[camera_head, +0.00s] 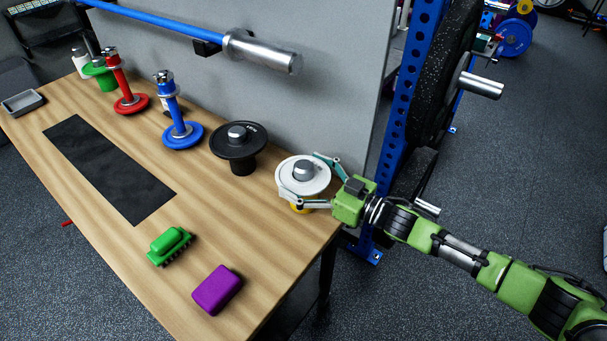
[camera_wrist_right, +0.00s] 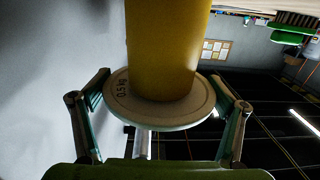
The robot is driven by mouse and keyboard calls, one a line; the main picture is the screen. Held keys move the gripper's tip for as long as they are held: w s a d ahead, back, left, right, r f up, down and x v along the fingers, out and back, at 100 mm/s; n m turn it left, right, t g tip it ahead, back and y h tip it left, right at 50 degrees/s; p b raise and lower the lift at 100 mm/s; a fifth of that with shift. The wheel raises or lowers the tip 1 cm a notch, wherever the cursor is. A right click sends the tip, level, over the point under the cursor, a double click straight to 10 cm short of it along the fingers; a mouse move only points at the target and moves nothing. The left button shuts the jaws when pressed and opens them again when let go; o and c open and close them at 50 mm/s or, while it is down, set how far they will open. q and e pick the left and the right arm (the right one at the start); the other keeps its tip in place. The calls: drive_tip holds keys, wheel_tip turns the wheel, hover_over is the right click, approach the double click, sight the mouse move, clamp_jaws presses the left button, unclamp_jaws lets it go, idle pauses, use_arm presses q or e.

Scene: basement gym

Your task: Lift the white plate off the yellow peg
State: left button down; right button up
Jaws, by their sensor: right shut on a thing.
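The white plate (camera_head: 291,178) is at the right end of the table, around a peg whose metal top (camera_head: 305,168) pokes up through its middle. A bit of the yellow peg (camera_head: 300,208) shows under the plate. My right gripper (camera_head: 300,180) is shut on the plate's rim, one finger on each side. In the right wrist view the picture looks upside down. The yellow peg (camera_wrist_right: 168,45) meets the plate's face marked 0.5 kg (camera_wrist_right: 122,95) there, with no gap visible. My left gripper is not in view.
A black plate on a peg (camera_head: 240,145) stands just left. Blue (camera_head: 183,134), red (camera_head: 131,103) and green (camera_head: 100,72) peg stands follow. A green brush (camera_head: 169,243), purple block (camera_head: 217,290) and black mat (camera_head: 108,168) lie in front. A wall panel and blue rack post (camera_head: 400,120) stand behind.

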sight(302, 165)
drive_tip(key=shift+r, duration=0.2)
drive_tip(key=shift+r, duration=0.5)
wheel_tip(302, 165, up, 2)
drive_tip(key=shift+s+a+r+b, duration=0.1)
drive_tip(key=shift+r+b, duration=0.05)
drive_tip(key=shift+b, duration=0.4)
drive_tip(key=s+r, duration=0.1)
drive_tip(key=s+a+r, duration=0.1)
drive_tip(key=r, duration=0.1)
drive_tip(key=s+a+r, duration=0.1)
drive_tip(key=s+r, duration=0.1)
drive_tip(key=shift+s+r, duration=0.1)
drive_tip(key=s+a+r+b, duration=0.1)
drive_tip(key=s+a+r, duration=0.2)
drive_tip(key=s, duration=0.5)
drive_tip(key=shift+s+a+r+b, duration=0.2)
drive_tip(key=shift+a+r+b, duration=0.1)
drive_tip(key=shift+r, duration=0.4)
